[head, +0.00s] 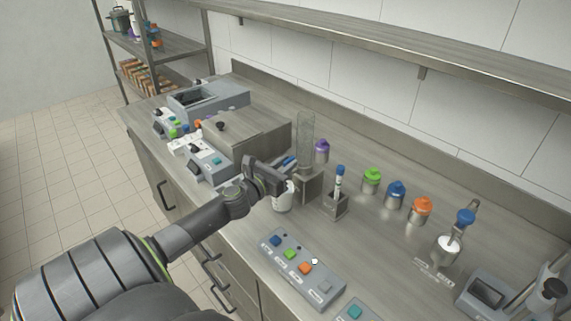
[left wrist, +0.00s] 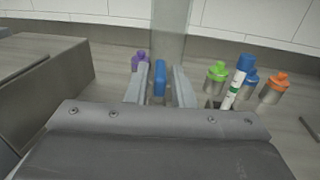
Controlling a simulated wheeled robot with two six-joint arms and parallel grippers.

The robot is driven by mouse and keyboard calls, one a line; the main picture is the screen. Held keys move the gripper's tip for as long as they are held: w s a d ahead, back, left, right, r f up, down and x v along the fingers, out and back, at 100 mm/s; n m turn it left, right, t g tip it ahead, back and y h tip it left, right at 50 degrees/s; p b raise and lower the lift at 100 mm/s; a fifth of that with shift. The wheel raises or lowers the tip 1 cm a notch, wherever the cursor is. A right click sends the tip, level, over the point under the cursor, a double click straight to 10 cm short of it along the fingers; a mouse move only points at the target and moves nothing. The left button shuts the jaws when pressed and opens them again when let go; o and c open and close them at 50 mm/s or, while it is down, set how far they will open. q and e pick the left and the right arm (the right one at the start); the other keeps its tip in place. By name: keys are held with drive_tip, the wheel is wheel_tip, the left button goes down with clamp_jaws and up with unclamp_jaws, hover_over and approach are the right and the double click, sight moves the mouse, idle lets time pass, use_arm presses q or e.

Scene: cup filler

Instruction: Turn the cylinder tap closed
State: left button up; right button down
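The clear upright cylinder (head: 305,135) stands on a grey block (head: 309,187) on the counter. Its lower part also shows in the left wrist view (left wrist: 172,30). The blue tap handle (left wrist: 159,80) sits upright in front of the cylinder, between the fingers of my left gripper (left wrist: 160,90). The fingers stand apart, with a small gap on each side of the handle. In the head view my left gripper (head: 276,170) is at the cylinder's near left side and hides most of the tap. A white cup (head: 284,200) stands below it. My right gripper is not in view.
A holder with a blue-capped tube (head: 340,180) stands right of the block. Green (head: 371,180), blue (head: 395,194), orange (head: 420,210) and purple (head: 321,151) topped bottles stand behind. A button panel (head: 300,270) lies in front. A grey box (left wrist: 45,95) is close on the left.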

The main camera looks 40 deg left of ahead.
use_arm(q)
clamp_jaws()
